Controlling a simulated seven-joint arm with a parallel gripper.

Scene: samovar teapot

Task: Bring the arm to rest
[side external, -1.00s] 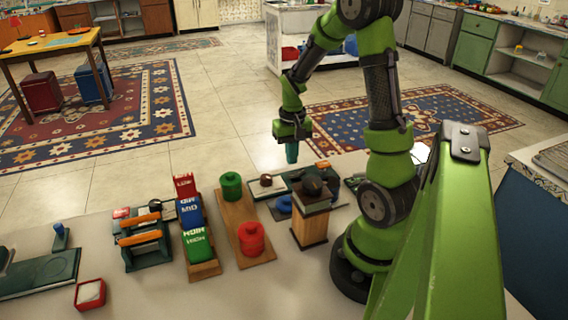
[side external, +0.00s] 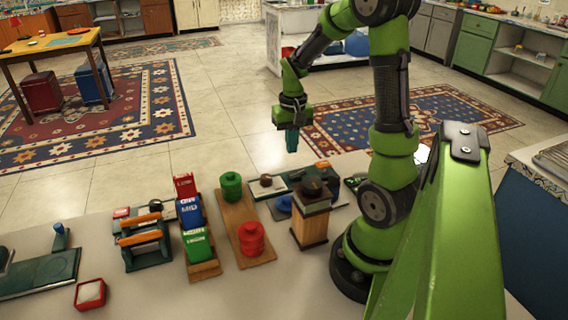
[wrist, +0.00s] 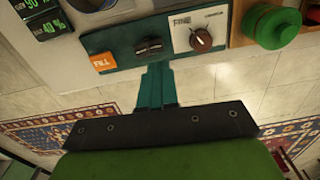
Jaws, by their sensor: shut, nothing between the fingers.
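My gripper (side external: 292,141) is shut and empty. It hangs in the air beyond the far edge of the work table, with its teal fingers pointing down. In the wrist view the shut teal fingers (wrist: 157,88) point toward a teal panel (wrist: 128,45) with a black knob, an orange label and a brown knob on a white plate. The fingers look apart from the panel, though the exact gap cannot be told. My green arm is bent and rises from its base at the right of the table.
On the table (side external: 200,300) stand a wooden board with a green knob (side external: 231,185) and a red knob (side external: 251,238), blocks (side external: 191,213) in red, blue and green, a wooden box (side external: 310,222), and a small red-rimmed dish (side external: 90,294). Air around the gripper is clear.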

